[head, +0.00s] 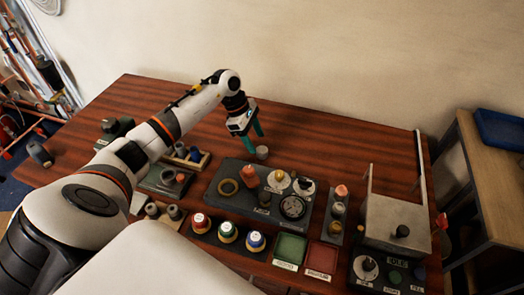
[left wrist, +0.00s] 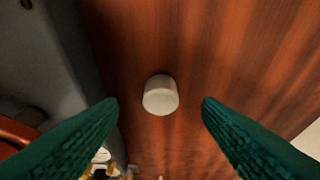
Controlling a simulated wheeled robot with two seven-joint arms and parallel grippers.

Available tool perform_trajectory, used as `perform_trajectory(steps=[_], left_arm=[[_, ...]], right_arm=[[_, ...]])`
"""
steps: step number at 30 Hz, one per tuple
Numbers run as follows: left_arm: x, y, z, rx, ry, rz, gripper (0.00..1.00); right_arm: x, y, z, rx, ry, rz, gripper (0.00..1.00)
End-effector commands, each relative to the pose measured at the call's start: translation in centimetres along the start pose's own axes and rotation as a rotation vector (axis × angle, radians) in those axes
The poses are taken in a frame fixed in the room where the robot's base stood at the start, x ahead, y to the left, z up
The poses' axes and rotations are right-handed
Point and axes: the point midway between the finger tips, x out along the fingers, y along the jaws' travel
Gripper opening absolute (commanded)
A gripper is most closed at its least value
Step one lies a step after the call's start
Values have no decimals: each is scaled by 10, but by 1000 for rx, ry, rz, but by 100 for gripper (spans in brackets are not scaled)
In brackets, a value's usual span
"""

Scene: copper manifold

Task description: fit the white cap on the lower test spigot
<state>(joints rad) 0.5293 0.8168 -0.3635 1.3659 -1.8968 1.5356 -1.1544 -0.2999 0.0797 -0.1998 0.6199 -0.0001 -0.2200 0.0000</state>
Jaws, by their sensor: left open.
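The white cap (head: 262,153), a short pale cylinder, stands on the wooden table just behind the dark fixture board. In the left wrist view the white cap (left wrist: 160,95) lies centred between the fingers. My left gripper (head: 256,137) hangs above and close to it, its teal fingers pointing down. In the left wrist view the left gripper (left wrist: 160,108) is open, with the cap apart from both fingers. I cannot make out the lower test spigot for certain. My right gripper is not in view.
The dark board (head: 232,207) carries a ring, a gauge and fittings. Green (head: 290,248) and red (head: 321,257) trays lie front right, near a grey box (head: 395,222). The table's back is clear.

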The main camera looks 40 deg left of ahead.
Motion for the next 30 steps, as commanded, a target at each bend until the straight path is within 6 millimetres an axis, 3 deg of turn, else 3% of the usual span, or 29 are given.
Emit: perform_trajectory(steps=[7,17,25,30], left_arm=[[36,-1,-4,0,2,2,59],[42,-1,-3,1,-1,1,57],[42,-1,-3,2,0,1,13],[42,-1,-3,2,0,1,8]], right_arm=[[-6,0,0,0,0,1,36],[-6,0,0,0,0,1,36],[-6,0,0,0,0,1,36],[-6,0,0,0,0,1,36]])
